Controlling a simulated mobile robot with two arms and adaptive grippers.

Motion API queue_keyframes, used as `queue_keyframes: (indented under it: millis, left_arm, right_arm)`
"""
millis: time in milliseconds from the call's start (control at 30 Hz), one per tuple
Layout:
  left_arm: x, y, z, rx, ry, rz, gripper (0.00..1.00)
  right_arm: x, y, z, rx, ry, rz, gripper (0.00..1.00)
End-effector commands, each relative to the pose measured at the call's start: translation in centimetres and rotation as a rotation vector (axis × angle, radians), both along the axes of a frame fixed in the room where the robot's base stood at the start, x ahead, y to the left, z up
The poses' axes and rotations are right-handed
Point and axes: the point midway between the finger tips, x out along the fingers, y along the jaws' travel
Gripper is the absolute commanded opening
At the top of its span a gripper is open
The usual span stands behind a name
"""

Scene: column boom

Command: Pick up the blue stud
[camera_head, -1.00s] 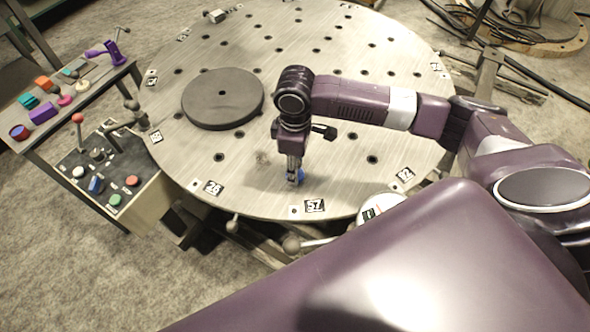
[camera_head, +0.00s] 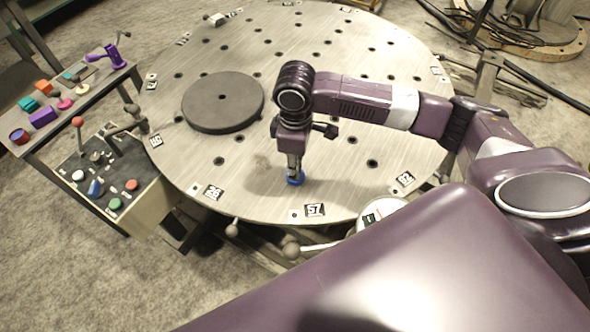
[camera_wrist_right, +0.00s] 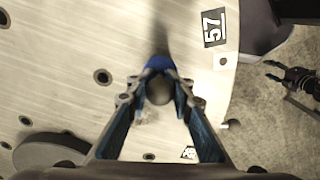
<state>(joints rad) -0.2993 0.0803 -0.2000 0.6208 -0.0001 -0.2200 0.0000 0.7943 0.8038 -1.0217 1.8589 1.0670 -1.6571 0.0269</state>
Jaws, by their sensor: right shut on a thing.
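The blue stud (camera_head: 297,181) is near the front edge of the round metal table (camera_head: 330,100), behind the label 57. In the right wrist view the blue stud (camera_wrist_right: 159,63) sits between the fingertips, with a grey rounded part nearer the camera. My right gripper (camera_head: 294,175) points down from above and is shut on the stud; its fingers (camera_wrist_right: 160,82) close on it from both sides. The fingers hide part of the stud in the head view. I cannot tell whether the stud touches the table.
A dark grey disc (camera_head: 222,100) lies on the table to the left of my right gripper. A control box (camera_head: 110,180) with buttons and a side shelf (camera_head: 75,95) with small coloured parts stand at the left. The table has several holes; its surface around the stud is clear.

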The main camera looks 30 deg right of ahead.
Motion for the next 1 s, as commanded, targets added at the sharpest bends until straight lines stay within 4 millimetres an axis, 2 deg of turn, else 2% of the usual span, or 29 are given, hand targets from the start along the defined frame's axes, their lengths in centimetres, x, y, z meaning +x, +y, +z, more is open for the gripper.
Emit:
queue_keyframes:
  millis: [400,600,800,1000]
  left_arm:
    - [0.0,0.0,0.4,0.000,0.000,0.000,0.49]
    - [0.0,0.0,0.6,0.000,0.000,0.000,0.49]
    - [0.0,0.0,0.9,0.000,0.001,0.000,0.49]
    - [-0.1,0.0,1.0,0.000,0.001,0.000,0.49]
  right_arm:
    - [0.3,0.1,10.4,0.002,-0.010,0.001,0.00]
    - [0.3,0.1,14.7,0.002,-0.008,0.001,0.00]
    - [0.2,0.0,17.3,0.002,-0.007,-0.001,0.00]
    - [0.2,0.0,18.1,0.002,-0.004,-0.001,0.00]
